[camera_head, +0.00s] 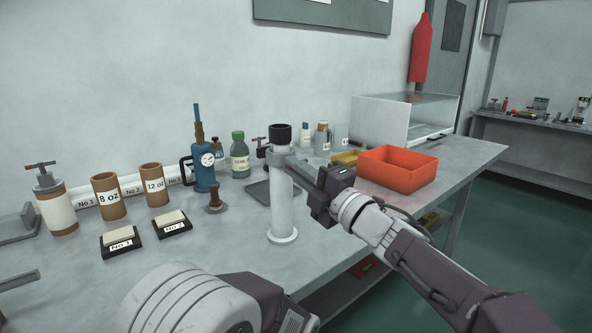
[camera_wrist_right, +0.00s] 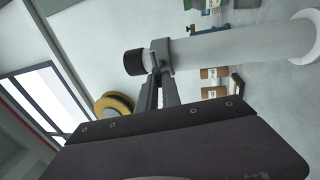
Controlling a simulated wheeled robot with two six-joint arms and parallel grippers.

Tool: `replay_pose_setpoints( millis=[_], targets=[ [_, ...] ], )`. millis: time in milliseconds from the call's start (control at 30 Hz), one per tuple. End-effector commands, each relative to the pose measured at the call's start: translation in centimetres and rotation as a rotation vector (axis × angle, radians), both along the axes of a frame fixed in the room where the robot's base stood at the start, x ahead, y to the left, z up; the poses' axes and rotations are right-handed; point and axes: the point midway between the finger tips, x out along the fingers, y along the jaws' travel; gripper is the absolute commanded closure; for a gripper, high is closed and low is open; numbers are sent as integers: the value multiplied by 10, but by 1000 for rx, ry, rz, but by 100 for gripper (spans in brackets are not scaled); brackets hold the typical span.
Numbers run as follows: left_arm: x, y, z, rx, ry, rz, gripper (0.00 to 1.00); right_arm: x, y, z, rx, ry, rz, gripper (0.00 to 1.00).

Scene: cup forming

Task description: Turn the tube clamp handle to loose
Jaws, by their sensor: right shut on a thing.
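A white upright tube (camera_head: 282,205) stands on a round white foot on the grey table. A black cap (camera_head: 280,134) tops it, and a grey clamp collar (camera_head: 279,155) sits just below the cap. In the wrist view the tube (camera_wrist_right: 240,45) lies sideways, with the black cap (camera_wrist_right: 134,62) and grey collar (camera_wrist_right: 161,55). My right gripper (camera_head: 292,161) reaches in from the right at collar height. Its fingers (camera_wrist_right: 159,78) are shut on the clamp handle beside the collar; the handle is mostly hidden between them. My left gripper is out of view; only its arm shows.
An orange bin (camera_head: 398,168) stands right of my right gripper. A blue pump with gauge (camera_head: 204,165), a green bottle (camera_head: 239,155) and brown cups (camera_head: 109,196) stand left. A dark tray (camera_head: 259,192) lies behind the tube. Table front is clear right of my left arm.

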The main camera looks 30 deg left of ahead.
Motion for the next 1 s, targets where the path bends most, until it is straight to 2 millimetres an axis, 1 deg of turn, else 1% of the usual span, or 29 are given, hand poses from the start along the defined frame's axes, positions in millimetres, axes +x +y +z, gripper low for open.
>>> replay_pose_setpoints(
  millis=[233, 267, 300, 333, 667, 767, 1000],
  targets=[
    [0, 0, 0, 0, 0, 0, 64, 0, 0, -1, -3, 1, -1, 100],
    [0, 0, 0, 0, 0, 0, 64, 0, 0, -1, -3, 1, -1, 83],
    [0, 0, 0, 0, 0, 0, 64, 0, 0, -1, -3, 1, -1, 72],
    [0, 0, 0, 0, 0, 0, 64, 0, 0, -1, -2, 2, -1, 70],
    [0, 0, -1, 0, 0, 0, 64, -1, -2, -1, -1, 1, -1, 70],
    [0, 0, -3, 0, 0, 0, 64, -4, -13, -3, 0, 2, -2, 70],
    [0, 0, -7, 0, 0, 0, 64, -20, -57, -12, 0, 2, -4, 70]
  ],
)
